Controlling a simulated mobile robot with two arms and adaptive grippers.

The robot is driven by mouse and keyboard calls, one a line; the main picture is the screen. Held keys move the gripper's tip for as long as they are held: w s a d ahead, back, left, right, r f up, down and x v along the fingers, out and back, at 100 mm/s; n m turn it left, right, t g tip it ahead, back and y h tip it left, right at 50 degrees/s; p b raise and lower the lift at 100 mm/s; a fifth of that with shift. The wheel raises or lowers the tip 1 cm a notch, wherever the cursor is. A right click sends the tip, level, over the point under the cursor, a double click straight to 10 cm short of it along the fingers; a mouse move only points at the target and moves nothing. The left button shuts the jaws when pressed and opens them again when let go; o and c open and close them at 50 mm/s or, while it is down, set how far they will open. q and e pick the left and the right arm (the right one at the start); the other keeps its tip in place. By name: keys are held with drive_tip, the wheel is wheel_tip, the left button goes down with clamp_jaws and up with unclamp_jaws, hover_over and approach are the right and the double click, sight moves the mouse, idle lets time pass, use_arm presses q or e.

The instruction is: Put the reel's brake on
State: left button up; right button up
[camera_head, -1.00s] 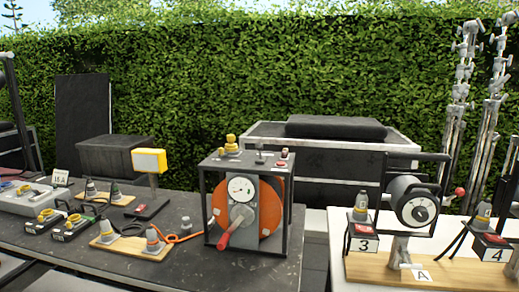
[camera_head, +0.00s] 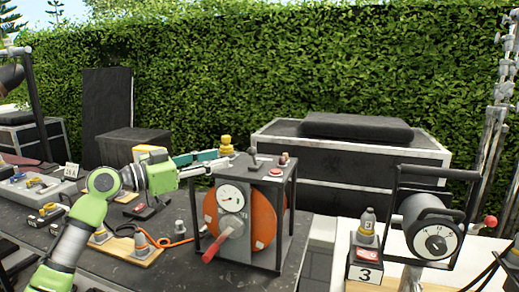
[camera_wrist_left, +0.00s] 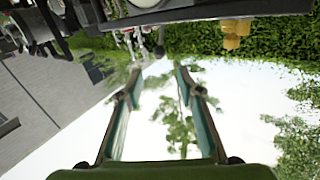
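The reel is an orange drum (camera_head: 264,214) in a black box frame (camera_head: 289,215) on the dark table. Its front has a grey plate with a round dial (camera_head: 231,197) and a crank with a red grip (camera_head: 214,248). On top are a yellow fitting (camera_head: 226,145), a small dark lever (camera_head: 254,160) and a red button (camera_head: 276,172). I cannot tell for certain which part is the brake. My left gripper (camera_head: 222,160) reaches in from the left at the frame's top left. In the left wrist view its fingers (camera_wrist_left: 160,72) are apart with nothing between them. My right gripper is not in view.
A wooden board with cone-shaped plugs (camera_head: 139,248) and an orange cable lies left of the reel. A second, hand-cranked device (camera_head: 433,240) stands on the white table at right. A black case (camera_head: 345,158) stands behind, before the hedge.

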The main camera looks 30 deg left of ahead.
sight(253, 149)
use_arm(q)
drive_tip(key=p+x, duration=0.5)
drive_tip(key=x, duration=0.7)
drive_tip(key=shift+d, duration=0.1)
drive_tip(key=shift+w+d, duration=0.1)
drive_tip(key=shift+w, duration=0.15)
clamp_jaws()
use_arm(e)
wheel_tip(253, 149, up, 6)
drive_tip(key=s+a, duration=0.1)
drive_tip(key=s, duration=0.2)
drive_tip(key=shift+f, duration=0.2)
